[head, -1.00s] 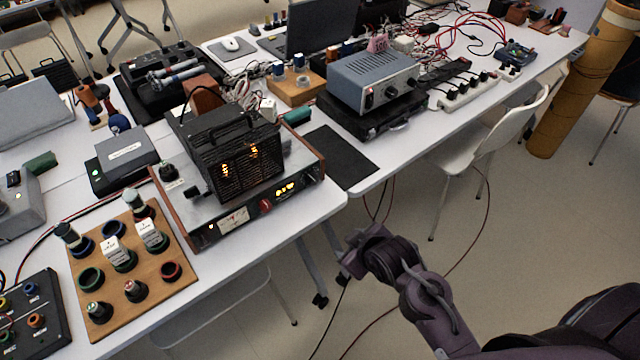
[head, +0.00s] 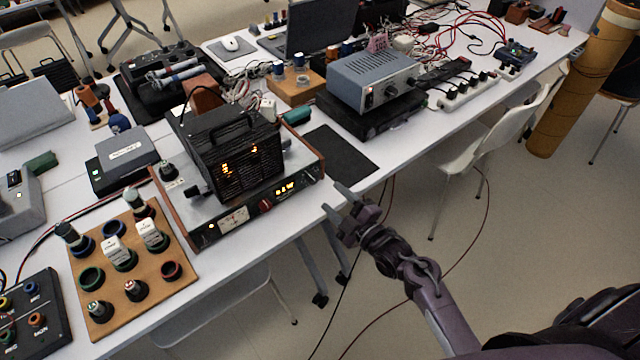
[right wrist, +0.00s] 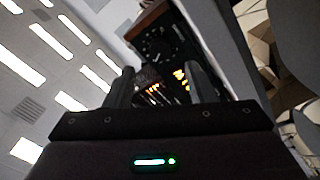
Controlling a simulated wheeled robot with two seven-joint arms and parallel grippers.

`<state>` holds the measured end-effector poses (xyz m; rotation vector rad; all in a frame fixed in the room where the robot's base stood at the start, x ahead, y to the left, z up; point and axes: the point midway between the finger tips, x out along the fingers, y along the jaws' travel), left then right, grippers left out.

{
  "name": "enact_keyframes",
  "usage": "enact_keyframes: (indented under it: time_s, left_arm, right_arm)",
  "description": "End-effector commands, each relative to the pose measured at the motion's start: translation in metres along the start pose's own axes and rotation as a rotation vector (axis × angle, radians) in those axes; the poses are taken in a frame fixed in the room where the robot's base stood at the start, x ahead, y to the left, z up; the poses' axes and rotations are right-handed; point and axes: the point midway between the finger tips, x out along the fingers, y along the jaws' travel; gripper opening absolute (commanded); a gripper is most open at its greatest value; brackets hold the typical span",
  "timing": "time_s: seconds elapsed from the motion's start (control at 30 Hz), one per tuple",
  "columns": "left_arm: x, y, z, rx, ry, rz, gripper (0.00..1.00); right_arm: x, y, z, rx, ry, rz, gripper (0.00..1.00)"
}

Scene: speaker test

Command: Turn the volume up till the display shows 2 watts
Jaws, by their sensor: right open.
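The amplifier (head: 232,217) is a silver unit with wooden sides at the table's front edge. Its front has a lit orange display (head: 285,190), with digits too small to read surely, and a dark knob (head: 311,178) at the right end. My right gripper (head: 331,199) is open and empty, just right of and in front of that knob, apart from it. In the right wrist view, the fingers of my right gripper (right wrist: 161,88) are spread, with part of the amplifier front and orange lights (right wrist: 181,79) beyond them. My left gripper is not in view.
A black box with a handle and glowing orange lights (head: 235,150) sits on the amplifier. A wooden board with several knobs and rings (head: 185,255) lies to the left. A dark mat (head: 340,158) lies to the right.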

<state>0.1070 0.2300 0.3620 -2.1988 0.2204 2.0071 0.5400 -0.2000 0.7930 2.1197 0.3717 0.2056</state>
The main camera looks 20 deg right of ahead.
Motion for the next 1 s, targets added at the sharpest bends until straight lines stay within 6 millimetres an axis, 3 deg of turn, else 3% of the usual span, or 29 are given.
enact_keyframes:
  time_s: [0.33, 0.73, 1.0]
  left_arm:
    - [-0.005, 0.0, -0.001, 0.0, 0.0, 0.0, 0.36]
    - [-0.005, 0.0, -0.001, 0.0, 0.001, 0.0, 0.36]
    - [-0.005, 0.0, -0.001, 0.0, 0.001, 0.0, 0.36]
  right_arm:
    - [0.054, 0.001, -0.001, 0.003, -0.001, 0.001, 0.5]
    - [0.065, 0.0, -0.001, 0.003, -0.001, -0.002, 0.5]
    - [0.065, 0.0, -0.001, 0.003, -0.001, -0.002, 0.17]
